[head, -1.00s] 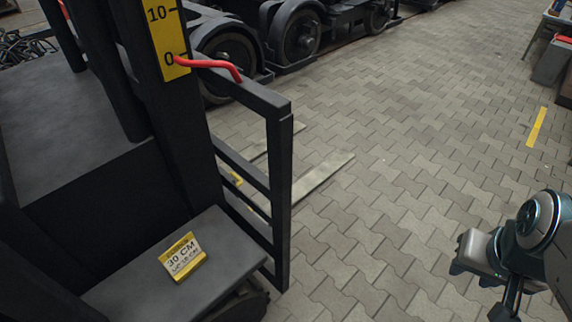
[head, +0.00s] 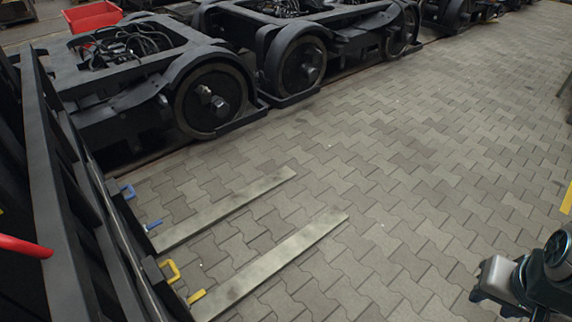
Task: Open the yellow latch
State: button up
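A yellow latch shows low at the left, at the foot of the dark fork frame. It has a yellow loop handle (head: 172,271) and a short yellow lever (head: 196,296) close to the base of the nearer fork. A matching blue loop (head: 128,191) and blue lever (head: 153,225) sit by the farther fork. Whether the yellow latch is open or closed cannot be told from here. My gripper (head: 494,284) appears at the lower right edge, partly cut off, far from the latch and over the paving. Its finger opening is not clear.
Two flat forks (head: 290,262) (head: 225,208) lie low over the paving from the dark upright frame (head: 62,200). A red handle (head: 25,246) crosses the left edge. Black bogies (head: 210,98) and a red crate (head: 95,16) stand behind. The paving at centre and right is clear.

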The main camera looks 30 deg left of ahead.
aim_at(199, 294)
jog(key=i, duration=1.35)
jog(key=u, duration=3.1)
jog(key=i, duration=0.85)
